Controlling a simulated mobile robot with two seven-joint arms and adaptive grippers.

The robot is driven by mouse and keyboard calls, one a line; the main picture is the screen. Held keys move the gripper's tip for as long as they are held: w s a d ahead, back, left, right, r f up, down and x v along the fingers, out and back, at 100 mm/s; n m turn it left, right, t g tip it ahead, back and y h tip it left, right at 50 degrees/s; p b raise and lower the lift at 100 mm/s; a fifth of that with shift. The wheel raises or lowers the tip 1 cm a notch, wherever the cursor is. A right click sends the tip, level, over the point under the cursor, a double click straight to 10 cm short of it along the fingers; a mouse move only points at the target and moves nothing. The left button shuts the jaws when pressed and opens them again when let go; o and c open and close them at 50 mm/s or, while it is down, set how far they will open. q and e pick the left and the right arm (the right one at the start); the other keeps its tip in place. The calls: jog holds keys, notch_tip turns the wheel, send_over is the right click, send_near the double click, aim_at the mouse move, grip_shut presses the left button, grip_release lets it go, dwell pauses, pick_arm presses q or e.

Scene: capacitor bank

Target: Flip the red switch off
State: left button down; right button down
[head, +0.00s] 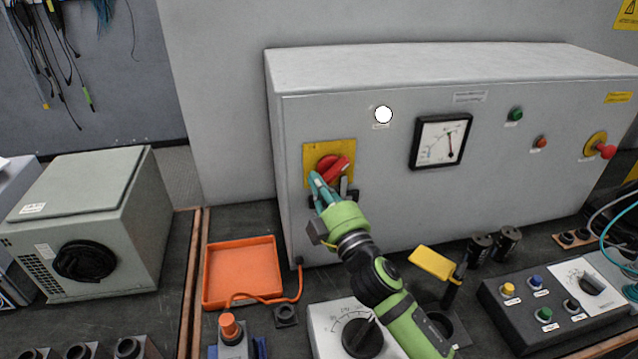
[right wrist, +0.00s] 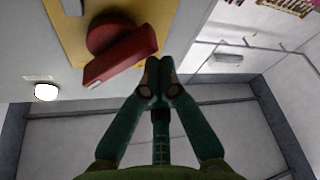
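The red switch (head: 333,168) is a rotary handle on a yellow plate (head: 317,151) at the left of the grey cabinet's front. Its handle slants up to the right in the head view. In the right wrist view the red switch (right wrist: 122,52) is large, at the upper left. My right gripper (head: 318,181) is at the lower left of the handle. In the right wrist view the fingertips of my right gripper (right wrist: 158,88) are together with nothing between them, close beside the handle's end; I cannot tell if they touch it. My left gripper is not in view.
The grey cabinet (head: 450,200) also bears a white lamp (head: 383,115), a dial meter (head: 440,141) and a red emergency knob (head: 605,151). An orange tray (head: 242,272) lies in front at left. A yellow-tagged part (head: 433,263) stands right of my arm.

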jog(key=shift+f, duration=0.15)
dwell(0.3)
jog(key=shift+d+f+n+p, duration=0.1)
jog(key=shift+n+p, duration=0.3)
jog(key=shift+n, duration=0.1)
jog(key=shift+g, duration=0.3)
jog(key=shift+w+f+n+p, duration=0.1)
jog(key=shift+f+n+p, duration=0.05)
jog(key=shift+n+p, duration=0.55)
